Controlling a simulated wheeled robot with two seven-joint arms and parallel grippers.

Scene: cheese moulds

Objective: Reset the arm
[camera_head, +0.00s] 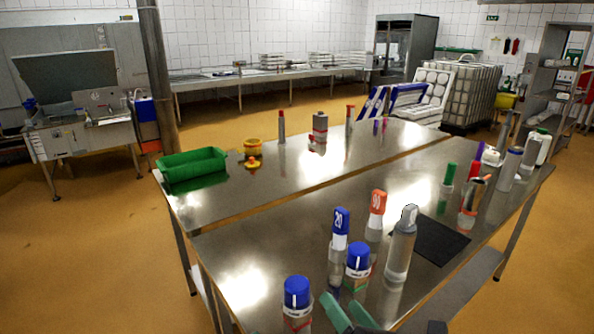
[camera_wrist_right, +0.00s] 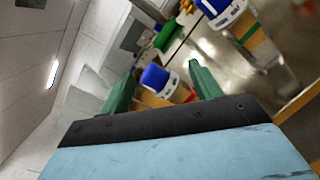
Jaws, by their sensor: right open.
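My right gripper (camera_head: 340,300) is at the bottom edge of the head view, low over the near side of the steel table (camera_head: 250,235). Its two green fingers are apart, with nothing held between them. The right wrist view shows the same open gripper (camera_wrist_right: 162,72). A blue-capped jar (camera_wrist_right: 155,80) appears beyond the gap between the fingers there. In the head view, a blue-capped jar (camera_head: 297,296) stands left of the gripper and another (camera_head: 357,262) stands just behind it. My left gripper is not in view.
A blue-topped bottle (camera_head: 340,230), a red-topped bottle (camera_head: 376,212) and a grey-topped clear bottle (camera_head: 400,245) stand close behind the gripper. A dark mat (camera_head: 437,240) lies right of them. A green tray (camera_head: 190,166) sits at the far left. The table's left-middle is clear.

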